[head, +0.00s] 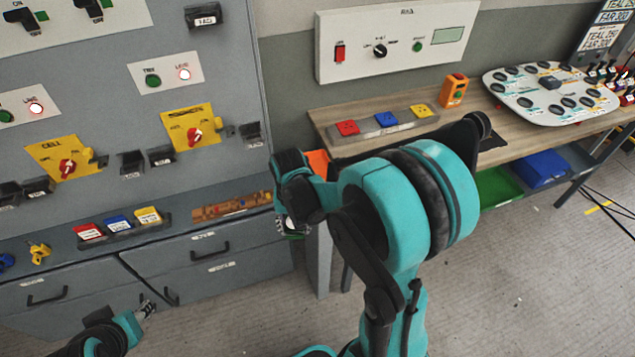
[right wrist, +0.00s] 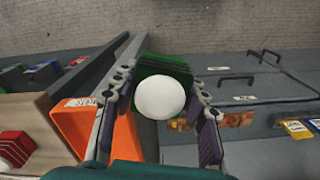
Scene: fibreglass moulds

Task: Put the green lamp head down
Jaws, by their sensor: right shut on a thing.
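My right gripper (right wrist: 163,105) is shut on the green lamp head (right wrist: 163,66), with a finger on either side of it. The lamp head has a green body and a round white part facing the wrist camera. In the head view, my right gripper (head: 289,222) hangs in front of the grey cabinet's right end. Only a little of the lamp head shows there, the rest hidden by the gripper. My left gripper (head: 146,309) is low at the left, in front of the drawers; its jaws are too small to read.
An orange bin (right wrist: 88,128) is beside the right gripper, at the wooden bench (head: 335,116). The cabinet ledge (head: 180,226) holds red, blue and yellow blocks and a brown patterned strip (head: 232,206). Green (head: 497,187) and blue (head: 541,168) bins sit under the bench.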

